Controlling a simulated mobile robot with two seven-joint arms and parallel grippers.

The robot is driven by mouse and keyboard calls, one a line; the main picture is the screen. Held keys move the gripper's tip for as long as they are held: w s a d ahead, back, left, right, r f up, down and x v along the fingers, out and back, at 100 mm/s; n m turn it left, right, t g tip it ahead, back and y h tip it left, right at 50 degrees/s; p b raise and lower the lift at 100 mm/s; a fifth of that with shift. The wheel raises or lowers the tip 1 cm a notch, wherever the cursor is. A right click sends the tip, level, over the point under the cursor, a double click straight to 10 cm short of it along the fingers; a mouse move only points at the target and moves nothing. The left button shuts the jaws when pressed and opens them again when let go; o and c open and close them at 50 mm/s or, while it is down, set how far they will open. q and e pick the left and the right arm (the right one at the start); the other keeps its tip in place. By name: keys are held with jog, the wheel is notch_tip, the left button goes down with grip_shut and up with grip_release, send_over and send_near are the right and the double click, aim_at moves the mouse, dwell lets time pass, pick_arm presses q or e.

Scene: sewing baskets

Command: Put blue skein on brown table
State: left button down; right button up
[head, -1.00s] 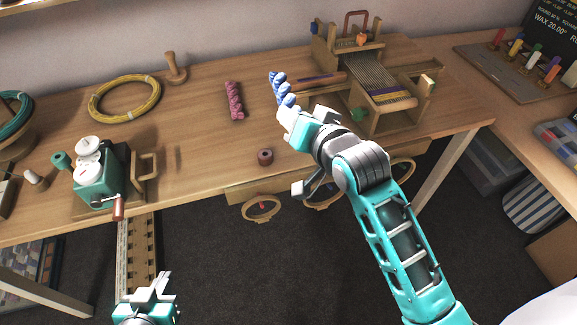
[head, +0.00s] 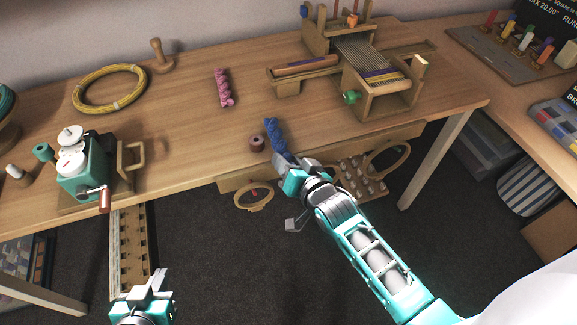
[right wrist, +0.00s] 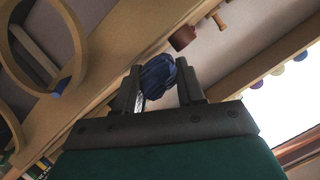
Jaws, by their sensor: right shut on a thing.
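The blue skein (head: 273,132) is a twisted dark-blue hank. My right gripper (head: 283,160) is shut on its near end, and the skein points away from the gripper. In the head view it appears over the front edge of the brown table (head: 190,130); I cannot tell whether it touches the top. In the right wrist view the skein (right wrist: 157,78) shows end-on between the two dark fingers (right wrist: 160,88). My left gripper (head: 148,287) is low at the left, in front of the table and away from the skein; its jaw opening is unclear.
A reddish-brown spool (head: 256,143) stands just left of the skein. A pink skein (head: 223,88) lies farther back. A wooden loom (head: 365,70) is at the right, a green winder (head: 85,170) at the left. Bare tabletop lies between the winder and the spool.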

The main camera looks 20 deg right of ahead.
jog(key=shift+f, duration=0.35)
jog(key=shift+f, duration=0.2)
jog(key=o, duration=1)
jog(key=shift+o, duration=0.2)
